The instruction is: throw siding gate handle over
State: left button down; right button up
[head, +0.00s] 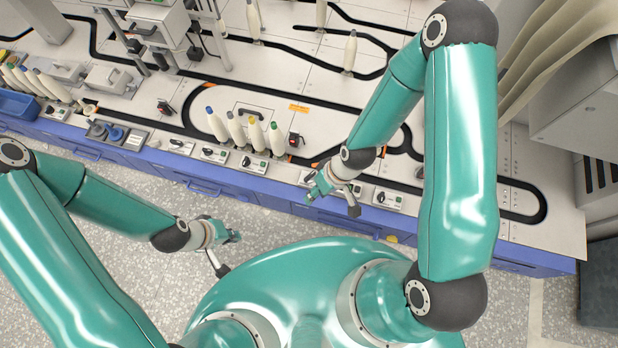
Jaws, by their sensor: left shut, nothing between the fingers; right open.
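Several small light plates with black lever handles line the table's front edge, such as one black handle (254,164) left of my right gripper and another (389,199) right of it. I cannot tell which one is the siding gate handle. My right gripper (315,192) is open over the front edge, close to a handle plate that it partly hides; I cannot tell if they touch. My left gripper (234,237) is shut and empty, over the floor in front of the table, apart from all handles.
Black looped tracks run across the white tabletop (470,225). Cream bobbins (256,134) stand in a row behind the handles, beside a red-and-black device (294,139). A blue bin (18,106) and more bobbins are at the left. A grey cabinet stands at the right.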

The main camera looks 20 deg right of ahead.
jog(key=w+f+n+b, duration=0.8)
jog(key=n+b, duration=0.1)
jog(key=b, duration=0.1)
jog(key=n+h+b, duration=0.4)
jog(key=n+b, duration=0.8)
send_over(310, 175)
jog(key=f, duration=0.1)
notch_tip(310, 175, down, 17)
jog(key=b, duration=0.5)
jog(key=shift+r+b, duration=0.15)
jog(key=shift+b, duration=0.15)
pick_arm(q)
notch_tip(310, 175, down, 30)
